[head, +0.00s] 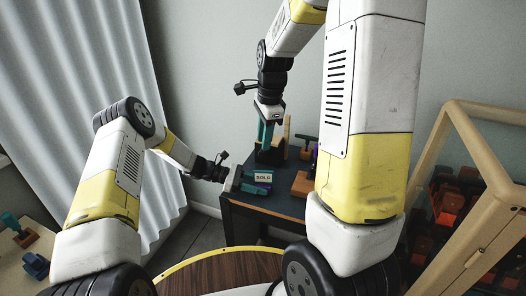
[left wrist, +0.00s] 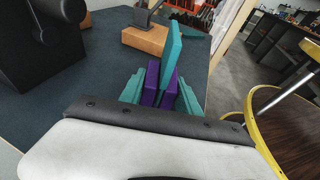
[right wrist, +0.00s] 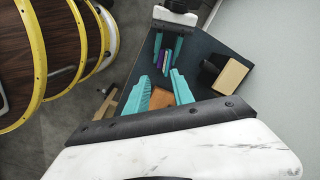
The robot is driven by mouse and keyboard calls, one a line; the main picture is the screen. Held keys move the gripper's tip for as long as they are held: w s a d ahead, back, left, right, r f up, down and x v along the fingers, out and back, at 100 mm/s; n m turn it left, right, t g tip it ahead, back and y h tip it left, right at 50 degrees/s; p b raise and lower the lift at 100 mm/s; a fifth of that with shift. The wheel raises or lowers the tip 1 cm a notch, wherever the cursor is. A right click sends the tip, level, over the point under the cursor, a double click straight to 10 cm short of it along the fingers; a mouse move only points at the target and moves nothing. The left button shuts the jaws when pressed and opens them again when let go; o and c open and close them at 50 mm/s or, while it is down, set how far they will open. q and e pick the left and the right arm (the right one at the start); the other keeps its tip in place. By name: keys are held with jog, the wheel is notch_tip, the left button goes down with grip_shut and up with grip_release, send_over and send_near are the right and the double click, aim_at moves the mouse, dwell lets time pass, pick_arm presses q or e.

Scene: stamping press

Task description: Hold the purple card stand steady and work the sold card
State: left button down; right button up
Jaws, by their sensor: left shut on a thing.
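The purple card stand (left wrist: 151,86) is between the teal fingers of my left gripper (left wrist: 160,92), which is shut on it. The teal sold card (left wrist: 172,52) stands upright at the stand in the left wrist view. Its "SOLD" face (head: 263,177) shows in the head view, beside my left gripper (head: 242,181). In the right wrist view the purple stand (right wrist: 166,58) shows between the left fingers. My right gripper (right wrist: 160,91) is open and empty, pointing down over the table, apart from the card; it also shows in the head view (head: 266,130).
The dark table (head: 285,206) carries an orange-brown block (right wrist: 160,98) and a black block with a tan face (right wrist: 231,76). A glass-fronted wooden cabinet (head: 470,215) stands at the right. A round, yellow-rimmed wooden top (head: 225,270) is in front.

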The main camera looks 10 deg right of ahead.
pick_arm(q)
jog(key=shift+a+f, duration=0.1)
jog(key=shift+f, duration=0.15)
pick_arm(e)
jog(key=w+f+m, duration=0.1)
jog(key=f, duration=0.1)
jog(key=w+f+m+g, duration=0.1)
jog(key=f+m, duration=0.1)
jog(key=f, duration=0.1)
jog(key=w+f+m+h, duration=0.1)
jog(key=f, duration=0.1)
jog(key=shift+w+d+f, duration=0.25)
jog(key=shift+w, duration=0.05)
pick_arm(q)
jog(key=shift+s, duration=0.1)
pick_arm(e)
jog(key=shift+m, duration=0.3)
notch_tip(320, 180, down, 8)
jog(key=shift+f, duration=0.1)
pick_arm(q)
jog(key=shift+f, duration=0.1)
pick_arm(e)
grip_shut()
jog(key=shift+r, duration=0.3)
pick_arm(q)
jog(key=shift+a, duration=0.1)
pick_arm(e)
jog(key=shift+r, duration=0.45)
jog(key=shift+r, duration=2.95)
jog(key=shift+d, duration=0.1)
